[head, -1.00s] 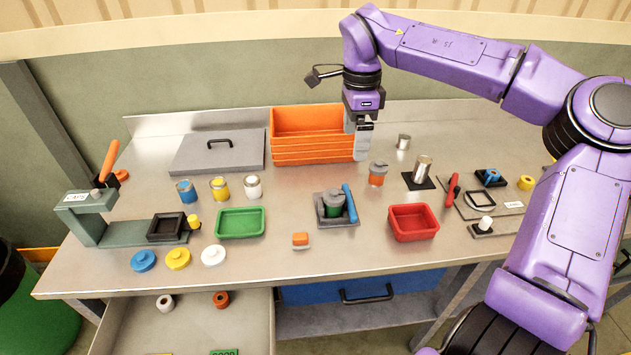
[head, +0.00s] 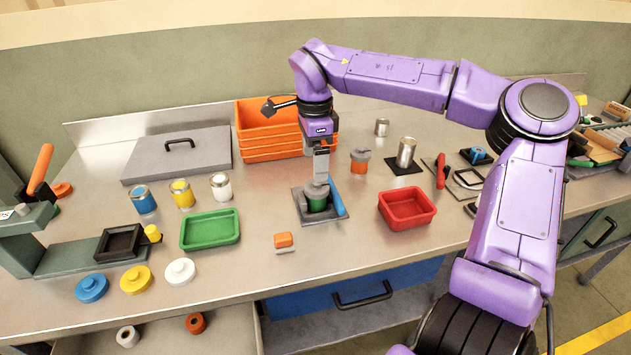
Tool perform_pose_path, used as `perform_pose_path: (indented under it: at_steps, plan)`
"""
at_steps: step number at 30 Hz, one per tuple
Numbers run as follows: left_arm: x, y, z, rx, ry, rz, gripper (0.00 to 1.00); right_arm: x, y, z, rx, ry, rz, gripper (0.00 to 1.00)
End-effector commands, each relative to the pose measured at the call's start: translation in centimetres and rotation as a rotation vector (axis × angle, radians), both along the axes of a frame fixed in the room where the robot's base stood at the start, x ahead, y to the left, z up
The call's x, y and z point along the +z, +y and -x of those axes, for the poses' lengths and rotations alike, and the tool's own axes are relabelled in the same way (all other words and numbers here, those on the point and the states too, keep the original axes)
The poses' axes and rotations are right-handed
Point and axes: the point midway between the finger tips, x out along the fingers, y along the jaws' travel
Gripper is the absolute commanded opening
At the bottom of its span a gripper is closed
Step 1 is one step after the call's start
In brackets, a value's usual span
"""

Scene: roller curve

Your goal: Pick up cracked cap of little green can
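The little green can (head: 317,206) stands upright on a dark grey tray (head: 302,210) near the middle of the table. Its grey cap (head: 316,189) sits on top; any crack is too small to make out. My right gripper (head: 320,178) points straight down directly over the cap, at or just above it. I cannot tell whether its fingers touch the cap or how far apart they are. My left gripper is out of view.
A blue bar (head: 336,197) lies on the tray right beside the can. An orange can (head: 360,162) stands behind right, a red tray (head: 407,207) to the right and an orange bin (head: 255,128) behind. An orange block (head: 283,240) lies in front. Bare table separates these.

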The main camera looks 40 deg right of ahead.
Motion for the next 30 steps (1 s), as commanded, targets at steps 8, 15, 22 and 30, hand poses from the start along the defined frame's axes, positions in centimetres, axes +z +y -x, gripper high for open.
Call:
perform_pose_path:
  at_steps: [8, 15, 22, 30]
  plan:
    - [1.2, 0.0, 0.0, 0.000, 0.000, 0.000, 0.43, -3.7, -0.6, -0.1, -0.001, 0.004, -0.002, 0.94]
    - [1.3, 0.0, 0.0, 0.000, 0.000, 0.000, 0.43, -6.6, -0.7, -0.2, -0.001, -0.001, -0.002, 0.94]
    - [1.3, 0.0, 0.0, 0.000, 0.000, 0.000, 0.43, -6.6, -0.7, -0.2, -0.001, -0.002, -0.001, 0.74]
    - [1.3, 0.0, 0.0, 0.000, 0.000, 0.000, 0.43, -6.6, -0.8, -0.2, -0.001, -0.001, 0.000, 0.27]
